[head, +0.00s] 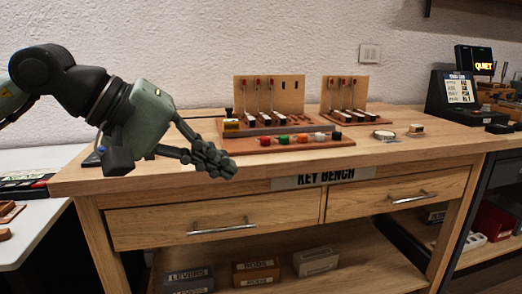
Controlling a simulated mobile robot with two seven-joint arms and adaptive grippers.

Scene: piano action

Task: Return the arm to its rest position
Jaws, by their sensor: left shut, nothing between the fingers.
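My left gripper (217,160) comes in from the left on its dark and grey-green arm. Its fingers are closed together with nothing in them. It hangs in front of the left part of the wooden key bench (440,147), near the front edge. The piano action model (288,97), with red-topped upright parts on a wooden board, stands behind and to the right of the fingers. A second, smaller action model (345,92) stands to its right. My right gripper is not in view.
A row of coloured knobs (283,139) lies along the board's front. A small round dish (384,135) sits to the right. The right part of the bench top is mostly clear. Drawers and labelled boxes (256,271) are below.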

